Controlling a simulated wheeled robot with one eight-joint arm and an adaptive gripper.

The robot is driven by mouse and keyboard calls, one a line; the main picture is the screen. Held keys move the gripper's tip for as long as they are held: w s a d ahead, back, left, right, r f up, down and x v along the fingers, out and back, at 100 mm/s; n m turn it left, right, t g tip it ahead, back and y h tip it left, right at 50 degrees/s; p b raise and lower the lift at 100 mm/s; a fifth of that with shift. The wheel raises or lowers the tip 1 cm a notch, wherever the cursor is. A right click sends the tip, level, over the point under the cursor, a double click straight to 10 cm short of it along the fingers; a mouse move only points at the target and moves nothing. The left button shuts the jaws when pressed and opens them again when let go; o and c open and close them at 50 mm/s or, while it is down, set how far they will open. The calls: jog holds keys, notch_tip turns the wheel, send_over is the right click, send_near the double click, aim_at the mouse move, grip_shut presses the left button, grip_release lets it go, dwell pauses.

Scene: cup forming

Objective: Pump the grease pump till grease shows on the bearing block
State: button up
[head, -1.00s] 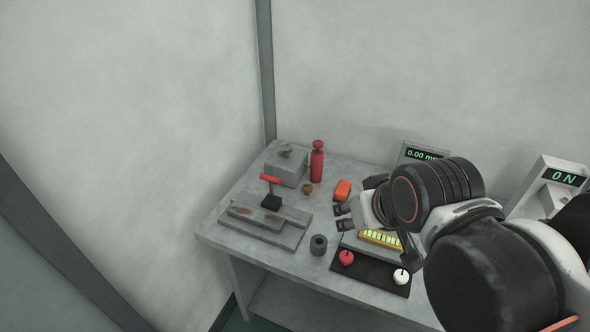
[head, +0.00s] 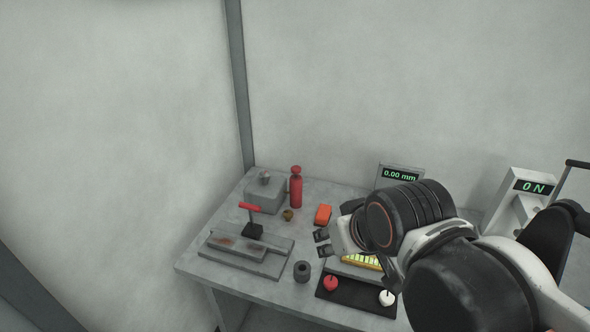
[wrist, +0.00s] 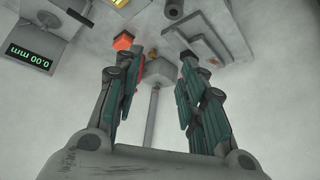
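A red bottle-shaped pump with a knob on top (head: 296,188), which I take for the grease pump, stands upright at the back of the table. Left of it is a grey block with a small round fitting on top (head: 265,192), probably the bearing block; I cannot make out grease on it. The block also shows between my fingers in the wrist view (wrist: 159,69). My gripper (head: 323,243) is open and empty, in front of and right of the pump, apart from it. In the wrist view, the fingers (wrist: 158,88) are spread; a sliver of red shows behind the left one.
An orange block (head: 323,214) and a small brass piece (head: 288,215) are near the pump. A dark ring (head: 302,271), a black tray (head: 345,298) and a 0.00 mm display (head: 400,174) are also there.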

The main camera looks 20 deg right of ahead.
jog(key=shift+c, duration=0.4)
grip_shut()
dwell(0.9)
